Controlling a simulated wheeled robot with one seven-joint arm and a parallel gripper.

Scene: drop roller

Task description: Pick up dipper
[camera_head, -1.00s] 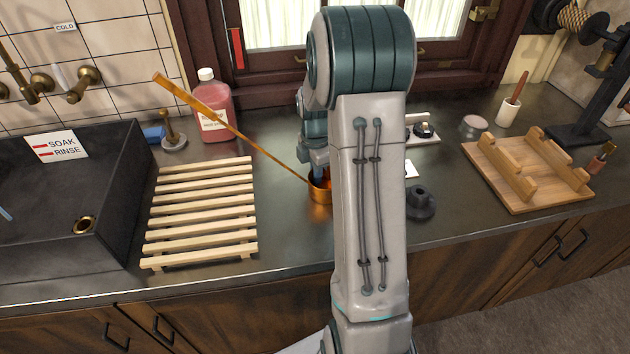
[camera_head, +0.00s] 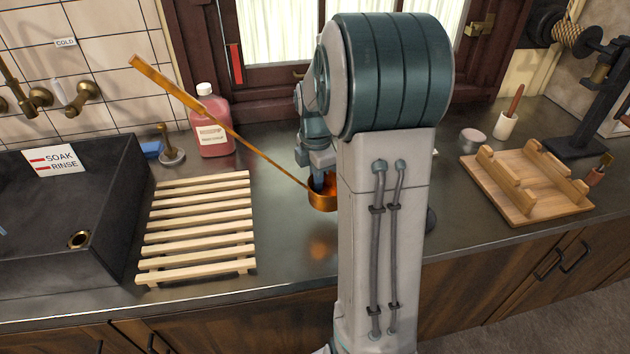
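The dipper is a copper cup (camera_head: 322,200) with a long, thin golden-brown handle (camera_head: 215,115) that slants up to the left over the slatted rack. The cup is just left of my arm, and its copper reflection shows on the counter below it with a gap between, so it is held above the counter. My gripper (camera_head: 318,183) points down at the cup's rim, at the handle's lower end. It appears shut on the dipper there. My forearm hides part of the gripper, and the fingertips are small and partly inside the cup.
A slatted wooden rack (camera_head: 200,228) lies left of the cup, beside the dark sink (camera_head: 70,200). A pink bottle (camera_head: 212,130) stands behind the handle. A wooden cradle stand (camera_head: 525,185) sits at the right. My arm hides the counter's middle.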

